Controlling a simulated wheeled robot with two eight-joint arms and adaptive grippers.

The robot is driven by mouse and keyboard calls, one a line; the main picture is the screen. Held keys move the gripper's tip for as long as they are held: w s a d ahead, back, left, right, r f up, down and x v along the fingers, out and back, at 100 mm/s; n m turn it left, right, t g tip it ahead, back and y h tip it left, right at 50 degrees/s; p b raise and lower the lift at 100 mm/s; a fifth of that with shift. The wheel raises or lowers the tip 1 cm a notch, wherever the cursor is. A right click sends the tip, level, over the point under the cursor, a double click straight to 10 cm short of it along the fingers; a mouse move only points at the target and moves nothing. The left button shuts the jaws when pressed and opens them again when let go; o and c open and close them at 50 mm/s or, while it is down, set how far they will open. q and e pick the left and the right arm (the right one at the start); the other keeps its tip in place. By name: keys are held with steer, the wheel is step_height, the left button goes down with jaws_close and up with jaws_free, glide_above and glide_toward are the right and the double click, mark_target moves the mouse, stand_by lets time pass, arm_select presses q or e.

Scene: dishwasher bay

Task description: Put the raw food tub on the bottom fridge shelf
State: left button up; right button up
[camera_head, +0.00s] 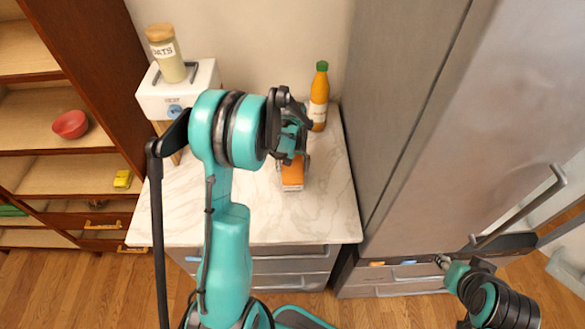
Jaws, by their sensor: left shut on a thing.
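An orange and white tub (292,175), probably the raw food tub, is at the marble counter, partly hidden by my gripper. My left gripper (300,150) reaches over the counter and is shut on it. I cannot tell whether the tub still touches the counter. The tall grey fridge (440,130) stands at the right, with a long bar handle (520,207). Its inside and bottom shelf do not show. My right gripper (445,262) is low in front of the fridge, by its lower edge; its fingers are too small to read.
An orange bottle with a green cap (319,97) stands behind the tub. A white appliance (178,92) carries an oats jar (168,55). Wooden shelves at the left hold a red bowl (70,124) and a yellow item (123,179). The counter's front right is clear.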

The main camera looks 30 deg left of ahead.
arm_select(q)
steer(key=o, duration=1.5)
